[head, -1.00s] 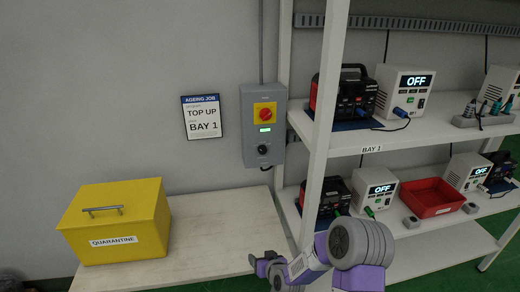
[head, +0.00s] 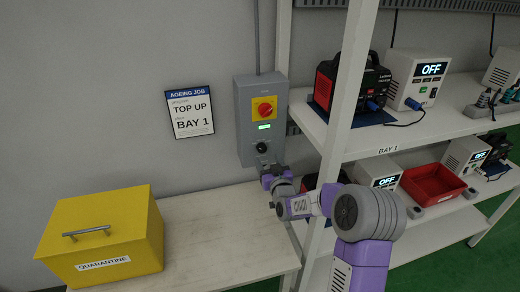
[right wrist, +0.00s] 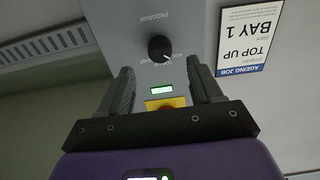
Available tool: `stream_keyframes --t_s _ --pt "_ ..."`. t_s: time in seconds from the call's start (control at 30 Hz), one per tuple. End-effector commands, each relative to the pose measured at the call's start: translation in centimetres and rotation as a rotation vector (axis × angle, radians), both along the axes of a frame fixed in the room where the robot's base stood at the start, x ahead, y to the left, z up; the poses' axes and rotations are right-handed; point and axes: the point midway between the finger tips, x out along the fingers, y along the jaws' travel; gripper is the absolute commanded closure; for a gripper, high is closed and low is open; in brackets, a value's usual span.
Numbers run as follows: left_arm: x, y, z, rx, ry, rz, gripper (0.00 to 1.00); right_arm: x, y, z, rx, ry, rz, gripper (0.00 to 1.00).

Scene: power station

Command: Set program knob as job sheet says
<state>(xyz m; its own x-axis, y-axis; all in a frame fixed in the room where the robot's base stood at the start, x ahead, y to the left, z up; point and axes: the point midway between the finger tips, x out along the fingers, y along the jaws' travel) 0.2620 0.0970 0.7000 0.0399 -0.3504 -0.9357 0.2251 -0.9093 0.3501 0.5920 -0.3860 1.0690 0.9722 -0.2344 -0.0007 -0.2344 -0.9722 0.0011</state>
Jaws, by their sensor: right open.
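The grey control box (head: 245,120) hangs on the wall, with a black program knob (head: 262,147) low on its front. Above the knob are a small lit green display (head: 264,127) and a red rotary switch (head: 264,108) on a yellow plate. The job sheet (head: 190,111) to its left reads program TOP UP, BAY 1. My right gripper (head: 270,172) is just below the knob. In the right wrist view, upside down, the knob (right wrist: 160,48) shows beyond and between the open, empty fingers (right wrist: 165,75). The labels around it are too blurred to read fully. My left gripper is out of view.
A yellow QUARANTINE box (head: 105,235) stands on the pale bench (head: 215,210) at left. The shelf post (head: 343,90) rises close to the right of the control box. Shelves hold power units showing OFF (head: 415,80) and a red tray (head: 433,184).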

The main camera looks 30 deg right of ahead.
Motion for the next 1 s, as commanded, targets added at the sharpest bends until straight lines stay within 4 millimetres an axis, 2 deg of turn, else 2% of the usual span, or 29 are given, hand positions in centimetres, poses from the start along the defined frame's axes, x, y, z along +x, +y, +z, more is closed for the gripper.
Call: stream_keyframes --t_s 0.2,0.4,0.57,0.83,1.0 --pt "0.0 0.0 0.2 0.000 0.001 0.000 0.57 3.2 -0.7 0.0 0.001 0.000 0.001 0.36" --pt "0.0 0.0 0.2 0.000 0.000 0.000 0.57 5.2 -1.2 0.0 0.001 0.000 0.001 0.36" --pt "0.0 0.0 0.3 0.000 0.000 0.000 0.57 5.9 -1.4 0.0 0.001 0.000 0.001 0.36" --pt "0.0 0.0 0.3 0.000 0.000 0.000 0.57 6.0 -1.4 0.0 0.001 0.001 0.001 0.36" --pt "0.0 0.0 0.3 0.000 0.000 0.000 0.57 6.0 -1.4 0.0 0.001 0.000 0.000 0.60"
